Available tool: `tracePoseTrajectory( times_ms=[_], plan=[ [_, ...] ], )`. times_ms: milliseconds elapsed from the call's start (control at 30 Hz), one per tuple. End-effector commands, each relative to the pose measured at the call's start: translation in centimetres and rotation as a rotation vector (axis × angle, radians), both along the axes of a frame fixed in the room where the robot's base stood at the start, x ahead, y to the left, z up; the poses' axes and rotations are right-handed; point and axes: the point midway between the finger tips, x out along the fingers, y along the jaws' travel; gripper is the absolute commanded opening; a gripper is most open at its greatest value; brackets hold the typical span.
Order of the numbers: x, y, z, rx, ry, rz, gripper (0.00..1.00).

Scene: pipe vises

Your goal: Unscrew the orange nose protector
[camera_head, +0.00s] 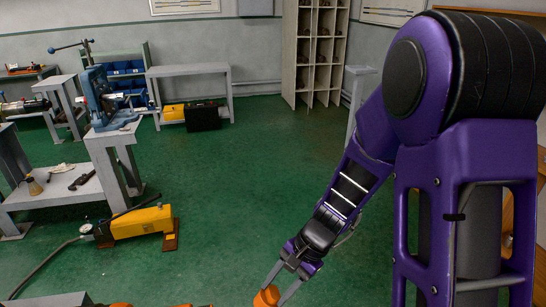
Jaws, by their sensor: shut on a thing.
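My gripper (283,281) is at the bottom of the view, at the end of my purple arm. Its two grey fingers are shut on an orange piece, the orange nose protector (266,297). Only the upper part of the protector shows; the rest is cut off by the lower frame edge. I cannot tell whether it touches anything below. Further orange parts (122,304) show at the bottom edge, left of the gripper, mostly out of view.
A yellow hydraulic pump (140,224) with a hose lies on the green floor at left. A blue vise (104,100) stands on a grey bench behind it. A grey table (188,70) and a shelf (314,50) stand at the back. The middle floor is clear.

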Motion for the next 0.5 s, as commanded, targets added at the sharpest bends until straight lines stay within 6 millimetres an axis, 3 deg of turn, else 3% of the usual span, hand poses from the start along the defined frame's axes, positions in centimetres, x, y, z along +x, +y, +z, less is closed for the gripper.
tracePoseTrajectory(
  times_ms=[500],
  plan=[
    [-0.03,0.27,0.07,-0.377,-0.097,0.012,0.0]
  ],
)
